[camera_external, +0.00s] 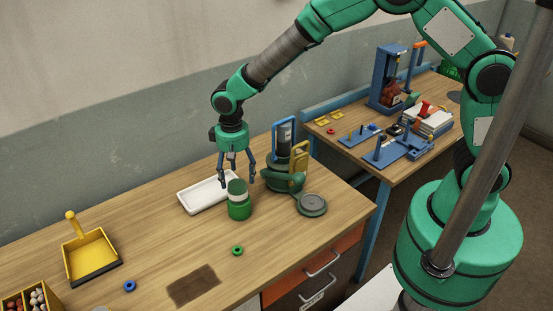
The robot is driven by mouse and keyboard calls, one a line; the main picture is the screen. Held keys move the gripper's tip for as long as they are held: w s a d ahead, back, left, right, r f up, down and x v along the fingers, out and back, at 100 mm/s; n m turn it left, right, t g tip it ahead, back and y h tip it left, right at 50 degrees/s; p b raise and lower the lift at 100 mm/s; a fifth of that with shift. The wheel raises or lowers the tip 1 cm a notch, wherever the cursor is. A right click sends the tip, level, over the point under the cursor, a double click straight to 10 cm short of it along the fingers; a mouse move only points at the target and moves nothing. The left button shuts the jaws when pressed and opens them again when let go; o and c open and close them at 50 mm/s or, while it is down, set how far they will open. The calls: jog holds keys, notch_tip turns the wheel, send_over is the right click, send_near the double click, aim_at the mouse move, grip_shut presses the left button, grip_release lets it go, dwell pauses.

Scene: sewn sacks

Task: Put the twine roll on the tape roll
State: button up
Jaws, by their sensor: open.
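A green and white stack (239,210) stands upright on the wooden workbench. Its wider green lower part carries a white band and a narrower green top. It looks like one roll resting on another, but I cannot tell for sure which part is the twine roll and which the tape roll. Whether a finger touches the stack is too small to tell.
A white tray (187,203) lies behind the stack. A dark green device with a round plate (313,204) stands to its right. A green ring (237,250), a blue ring (130,286) and a yellow dustpan (90,256) lie on the bench. The bench's front middle holds a brown patch (194,286).

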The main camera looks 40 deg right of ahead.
aim_at(237, 183)
jog(key=shift+r, duration=2.25)
jog(key=shift+d+r, duration=0.1)
jog(key=shift+r, duration=0.05)
jog(key=s+d+r+t, duration=0.1)
jog(key=s+d+r, duration=0.1)
jog(key=d+r, duration=0.95)
jog(key=s+d+r+t, duration=0.1)
jog(key=s+d+r, duration=0.2)
jog(key=d+r, duration=0.8)
jog(key=s+d+r+t, duration=0.1)
jog(key=s+d+r, duration=0.1)
jog(key=s+d, duration=0.8)
jog(key=s+d+r+m+t, duration=0.1)
jog(key=s+d+r+t, duration=0.1)
jog(key=s+d, duration=0.8)
jog(key=shift+s+r+m, duration=0.3)
jog(key=shift+r, duration=0.25)
